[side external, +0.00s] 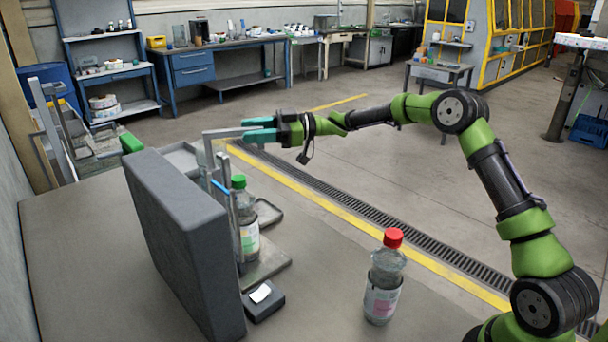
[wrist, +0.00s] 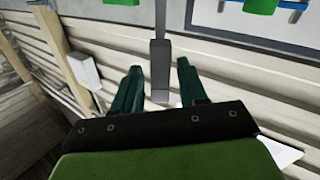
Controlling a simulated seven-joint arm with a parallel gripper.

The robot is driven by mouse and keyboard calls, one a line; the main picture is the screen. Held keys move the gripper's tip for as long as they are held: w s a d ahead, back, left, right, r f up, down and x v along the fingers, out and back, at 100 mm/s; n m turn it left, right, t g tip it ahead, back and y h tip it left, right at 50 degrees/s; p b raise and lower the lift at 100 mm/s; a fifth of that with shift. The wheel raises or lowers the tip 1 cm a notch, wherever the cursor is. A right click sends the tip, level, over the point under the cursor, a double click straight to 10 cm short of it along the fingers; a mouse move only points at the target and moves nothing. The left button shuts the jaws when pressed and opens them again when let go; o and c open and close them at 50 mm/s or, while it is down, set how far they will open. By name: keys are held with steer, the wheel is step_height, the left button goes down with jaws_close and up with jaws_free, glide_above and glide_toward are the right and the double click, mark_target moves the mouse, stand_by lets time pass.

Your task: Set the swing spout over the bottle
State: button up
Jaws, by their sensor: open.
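A grey bar that looks like the swing spout (side external: 228,132) reaches out level from the top of an upright post, towards my gripper. My gripper (side external: 262,129) is open, its teal fingers on either side of the bar's end. In the wrist view the bar (wrist: 160,70) lies between the two fingers (wrist: 158,85), with a gap on each side. A clear bottle with a green cap (side external: 248,240) stands upright by the post, below the bar and partly hidden by metal parts. Another clear bottle, with a red cap (side external: 382,300), stands upright on the table, apart from the fixture.
A tall dark grey panel (side external: 185,240) stands left of the green-capped bottle and hides part of the fixture. A small black box with a white label (side external: 264,301) lies in front. The grey table (side external: 80,270) is clear at left and around the red-capped bottle.

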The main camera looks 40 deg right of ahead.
steer(key=shift+x, duration=1.45)
steer(key=shift+c, duration=0.2)
jaws_close()
